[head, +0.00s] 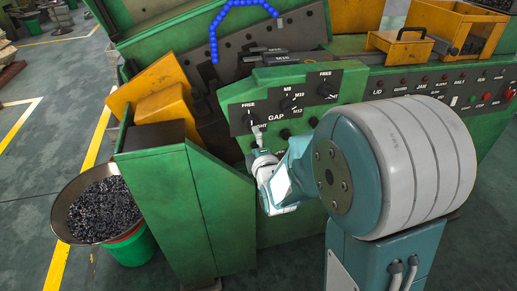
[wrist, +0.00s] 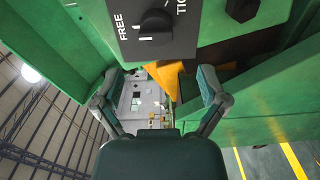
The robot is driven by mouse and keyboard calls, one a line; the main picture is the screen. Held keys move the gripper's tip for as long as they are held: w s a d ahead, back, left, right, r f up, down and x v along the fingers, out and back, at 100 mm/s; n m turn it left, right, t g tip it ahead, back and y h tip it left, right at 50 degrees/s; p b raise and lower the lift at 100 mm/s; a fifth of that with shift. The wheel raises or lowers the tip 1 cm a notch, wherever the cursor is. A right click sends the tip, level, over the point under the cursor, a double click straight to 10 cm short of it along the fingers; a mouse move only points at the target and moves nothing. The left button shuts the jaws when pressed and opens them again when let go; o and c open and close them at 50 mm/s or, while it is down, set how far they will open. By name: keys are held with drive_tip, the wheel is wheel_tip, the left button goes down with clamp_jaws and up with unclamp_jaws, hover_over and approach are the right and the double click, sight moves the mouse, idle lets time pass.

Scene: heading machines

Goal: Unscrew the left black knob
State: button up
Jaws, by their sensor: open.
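On the green machine front, a black plate labelled FREE, TIGHT and GAP carries a selector knob (head: 248,121); this selector also shows in the wrist view (wrist: 155,22). Below the plate, two round black knobs show in the head view, one under GAP (head: 285,133) and one farther right (head: 313,122). The area left of them is partly hidden by my arm. A black knob (wrist: 242,8) shows at the top right of the wrist view, cut by the edge; I cannot tell which one it is. My gripper (wrist: 160,92) is open and empty, close to the plate.
A green guard box (head: 165,190) stands left of my gripper. Yellow parts (head: 165,95) rise behind it. A pan of dark metal pieces (head: 103,210) sits at the left. A row of buttons (head: 440,83) and a yellow bin (head: 455,25) are at the right.

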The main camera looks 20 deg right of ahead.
drive_tip(key=s, duration=0.3)
drive_tip(key=shift+s, duration=0.4)
drive_tip(key=s+r+m+g, duration=0.2)
drive_tip(key=s+m+g, duration=0.4)
drive_tip(key=s+m, duration=0.3)
drive_tip(key=s+r+m+g, duration=0.2)
drive_tip(key=s+m+g, duration=0.4)
drive_tip(key=s, duration=0.9)
drive_tip(key=m, duration=0.2)
drive_tip(key=shift+s+d+r+m, duration=0.15)
drive_tip(key=shift+d+r+m, duration=0.05)
drive_tip(key=shift+m, duration=0.2)
